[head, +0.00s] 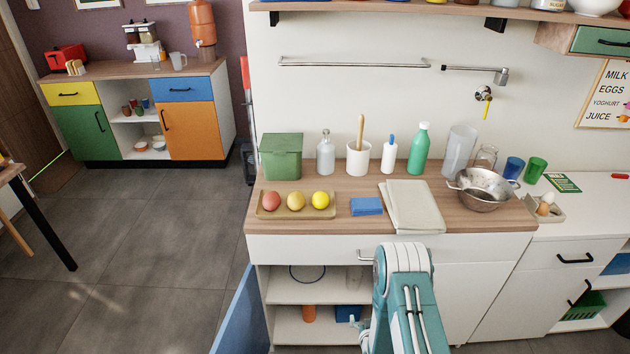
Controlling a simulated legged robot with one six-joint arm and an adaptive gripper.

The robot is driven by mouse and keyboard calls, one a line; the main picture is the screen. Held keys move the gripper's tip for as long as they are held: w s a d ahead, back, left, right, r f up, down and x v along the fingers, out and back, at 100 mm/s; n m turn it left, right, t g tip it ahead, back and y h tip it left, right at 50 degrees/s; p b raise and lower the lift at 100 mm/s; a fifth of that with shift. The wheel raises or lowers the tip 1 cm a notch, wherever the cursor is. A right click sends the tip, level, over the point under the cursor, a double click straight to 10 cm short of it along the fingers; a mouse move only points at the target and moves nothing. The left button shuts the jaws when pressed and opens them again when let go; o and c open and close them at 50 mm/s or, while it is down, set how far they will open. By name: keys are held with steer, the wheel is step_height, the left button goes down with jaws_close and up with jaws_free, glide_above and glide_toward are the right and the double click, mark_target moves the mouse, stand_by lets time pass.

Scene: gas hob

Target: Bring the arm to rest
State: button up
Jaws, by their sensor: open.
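My teal and white arm (405,295) rises from the bottom edge, right of the middle, in the head view. Its rounded white top stands in front of the counter's drawer front, just below the folded cloth (412,205). Nothing held by the arm can be seen.
The wooden counter (345,223) carries a fruit tray (268,213), a blue cloth (367,206), bottles and a metal colander (482,188). Open shelves (295,292) and a blue door (243,318) are beside the arm. Grey floor (140,240) is clear at left.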

steer(key=w+r+g, duration=0.1)
steer(key=w+r, duration=0.2)
steer(key=r, duration=0.5)
steer(key=w+r+g, duration=0.1)
steer(key=w+r, duration=0.2)
steer(key=r, duration=0.6)
steer(key=s+r+g, duration=0.1)
steer(key=s+r, duration=0.3)
steer(key=r, duration=1.2)
steer(key=s+r+g, duration=0.2)
steer(key=s+r, duration=1.1)
steer(key=s+r+g, duration=0.1)
steer(key=s+r, duration=0.1)
steer(key=s, duration=0.7)
steer(key=s+r+g, duration=0.1)
steer(key=s+r, duration=0.1)
steer(key=s, duration=0.7)
steer(key=shift+a+r, duration=0.15)
steer(key=shift+r, duration=0.2)
